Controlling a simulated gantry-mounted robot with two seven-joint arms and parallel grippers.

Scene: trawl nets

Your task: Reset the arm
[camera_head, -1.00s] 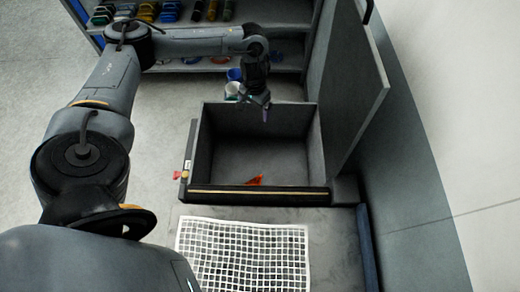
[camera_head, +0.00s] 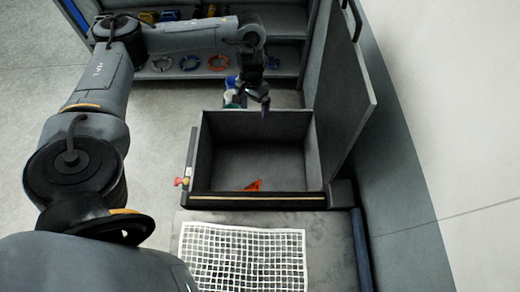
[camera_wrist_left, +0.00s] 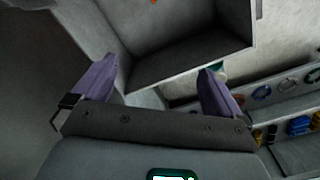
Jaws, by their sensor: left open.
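My left arm comes in from the left in the head view and reaches across the top. My left gripper (camera_head: 262,103) hangs at the far edge of a grey open box (camera_head: 198,150). In the left wrist view its two purple fingers (camera_wrist_left: 160,82) are wide apart with nothing between them, and the box wall (camera_wrist_left: 190,58) shows beyond them. An orange piece (camera_head: 254,185) lies on the box floor near the front wall. My right gripper is not in view.
A raised grey lid or panel (camera_head: 347,90) stands right of the box. A white net (camera_head: 245,258) lies flat in front. Behind are shelves (camera_head: 285,70) with coloured rings, and blue and white cups (camera_head: 231,97). Floor at the left is clear.

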